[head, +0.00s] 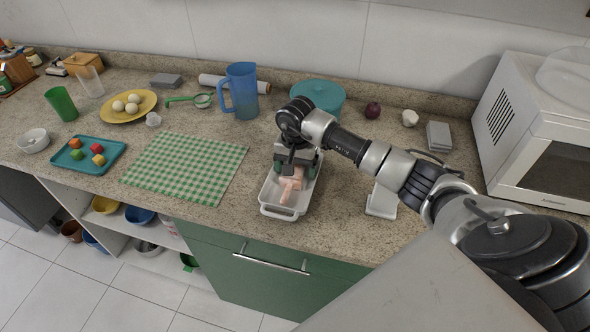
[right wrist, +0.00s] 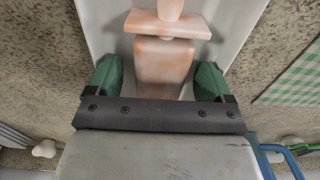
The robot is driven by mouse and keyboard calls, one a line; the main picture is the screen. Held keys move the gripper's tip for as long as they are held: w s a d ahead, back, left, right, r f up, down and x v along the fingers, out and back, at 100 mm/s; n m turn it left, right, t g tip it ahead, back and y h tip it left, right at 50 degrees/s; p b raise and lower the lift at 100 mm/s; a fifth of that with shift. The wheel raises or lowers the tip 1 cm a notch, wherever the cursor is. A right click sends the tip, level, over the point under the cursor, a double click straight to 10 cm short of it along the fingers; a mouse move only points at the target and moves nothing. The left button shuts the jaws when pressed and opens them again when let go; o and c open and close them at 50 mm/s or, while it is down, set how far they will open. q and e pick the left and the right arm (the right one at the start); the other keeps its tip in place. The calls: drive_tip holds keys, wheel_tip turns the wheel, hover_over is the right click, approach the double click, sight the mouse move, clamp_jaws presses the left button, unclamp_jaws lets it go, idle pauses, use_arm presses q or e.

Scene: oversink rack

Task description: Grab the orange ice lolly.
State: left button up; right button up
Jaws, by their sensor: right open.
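The orange ice lolly (head: 288,192) looks pale peach-orange and lies in a white tray (head: 284,214) near the counter's front edge. The right wrist view shows its blocky body (right wrist: 165,62) with a crosspiece and a narrower part beyond. My right gripper (head: 296,170) is over the tray, pointing down. In the right wrist view, its two green fingers (right wrist: 158,78) are spread, one on each side of the body, with gaps between. The near end of the body is hidden behind the gripper's dark bar. My left gripper is not in view.
A blue jug (head: 241,91) and a teal pot (head: 318,96) stand behind the tray. A green checked cloth (head: 186,167) lies to the left. A grey-white scale-like object (head: 382,200) and a microwave (head: 545,130) are on the right.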

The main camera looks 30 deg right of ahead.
drive_tip(key=shift+c, duration=0.5)
drive_tip(key=c, duration=1)
drive_tip(key=shift+o, duration=0.2)
